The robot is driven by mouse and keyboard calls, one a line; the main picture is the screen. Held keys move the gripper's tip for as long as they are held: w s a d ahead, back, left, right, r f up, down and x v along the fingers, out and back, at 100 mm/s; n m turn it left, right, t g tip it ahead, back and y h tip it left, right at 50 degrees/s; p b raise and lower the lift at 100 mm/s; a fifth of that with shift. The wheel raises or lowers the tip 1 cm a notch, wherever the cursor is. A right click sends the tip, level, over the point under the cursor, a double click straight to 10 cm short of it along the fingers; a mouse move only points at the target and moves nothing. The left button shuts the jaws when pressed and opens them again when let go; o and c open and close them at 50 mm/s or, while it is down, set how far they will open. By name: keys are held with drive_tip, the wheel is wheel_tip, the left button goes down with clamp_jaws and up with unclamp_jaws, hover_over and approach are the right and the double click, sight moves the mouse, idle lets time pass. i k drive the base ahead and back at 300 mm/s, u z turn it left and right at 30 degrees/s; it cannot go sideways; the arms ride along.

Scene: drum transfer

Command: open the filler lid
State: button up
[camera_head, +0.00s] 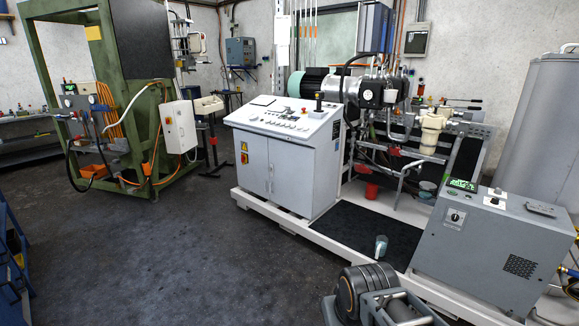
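I cannot make out a filler lid for certain in the head view. A small grey-blue cylindrical piece (381,245) stands on the dark mat of the machine skid; I cannot tell what it is. A dark ringed joint and grey metal brackets at the bottom edge appear to be the end of my own arm. My gripper (402,308) seems to be among these brackets, cut off by the picture's edge. Its fingertips are not clear, and I see nothing held.
A grey control console (285,150) stands on a white skid frame (285,213) with pumps and pipes behind. A grey box unit (490,240) is at the right, before a tall tank (540,130). A green frame (50,55) stands left. The dark floor (170,255) is clear.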

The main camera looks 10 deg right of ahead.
sight(426, 186)
drive_tip(key=z, duration=0.5)
drive_tip(key=i, duration=2.7)
drive_tip(key=z, duration=0.8)
drive_tip(key=i, duration=0.5)
drive_tip(key=z, duration=0.1)
